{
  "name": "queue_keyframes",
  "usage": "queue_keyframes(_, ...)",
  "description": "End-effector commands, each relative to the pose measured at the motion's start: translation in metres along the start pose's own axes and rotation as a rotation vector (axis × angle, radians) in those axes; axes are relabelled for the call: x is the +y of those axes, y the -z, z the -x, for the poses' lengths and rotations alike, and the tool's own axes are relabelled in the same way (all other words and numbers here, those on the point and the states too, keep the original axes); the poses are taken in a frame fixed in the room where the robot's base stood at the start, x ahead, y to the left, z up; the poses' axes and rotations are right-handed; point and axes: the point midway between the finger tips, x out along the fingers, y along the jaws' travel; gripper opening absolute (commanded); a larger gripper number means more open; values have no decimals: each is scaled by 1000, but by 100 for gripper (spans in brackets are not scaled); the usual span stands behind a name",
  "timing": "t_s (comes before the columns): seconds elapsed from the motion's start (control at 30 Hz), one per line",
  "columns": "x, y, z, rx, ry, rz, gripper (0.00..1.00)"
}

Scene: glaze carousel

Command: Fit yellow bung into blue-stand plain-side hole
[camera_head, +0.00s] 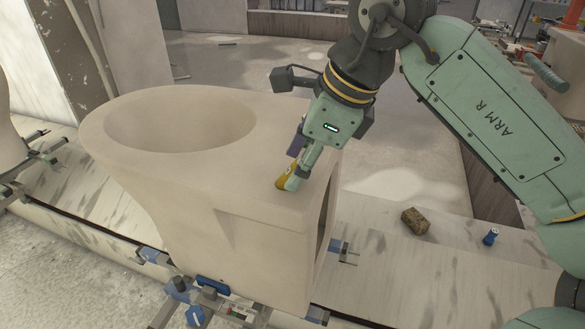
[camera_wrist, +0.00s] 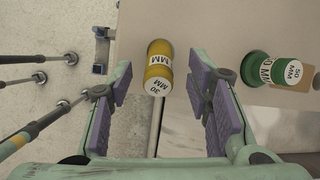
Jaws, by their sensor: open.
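The yellow bung (camera_wrist: 158,65) is marked 30 MM and shows between my fingers in the wrist view. My gripper (camera_wrist: 160,90) is open, one purple-padded finger on each side of the bung, with gaps between. In the head view the gripper (camera_head: 291,172) points down at the right part of the pale toilet body's (camera_head: 270,215) top, with the yellow bung (camera_head: 284,182) at its fingertips. The toilet body rests on a stand with blue parts (camera_head: 212,284). I cannot make out the plain-side hole in either view.
A green bung (camera_wrist: 262,68) marked 50 MM stands right of my fingers in the wrist view. A brown sponge-like block (camera_head: 415,221) and a small blue bung (camera_head: 491,236) sit on the marbled surface (camera_head: 390,270) at right. Another pale body (camera_head: 8,130) stands at far left.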

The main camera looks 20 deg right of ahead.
Motion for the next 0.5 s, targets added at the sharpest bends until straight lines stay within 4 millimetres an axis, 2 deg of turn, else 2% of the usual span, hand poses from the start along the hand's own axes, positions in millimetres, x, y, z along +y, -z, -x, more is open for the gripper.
queue_keyframes(0.1, 0, 0, -9, -1, -1, 1, 45)
queue_keyframes(0.33, 0, 0, -11, -1, 0, 1, 45)
queue_keyframes(0.5, 0, 0, -11, -1, 0, 1, 34)
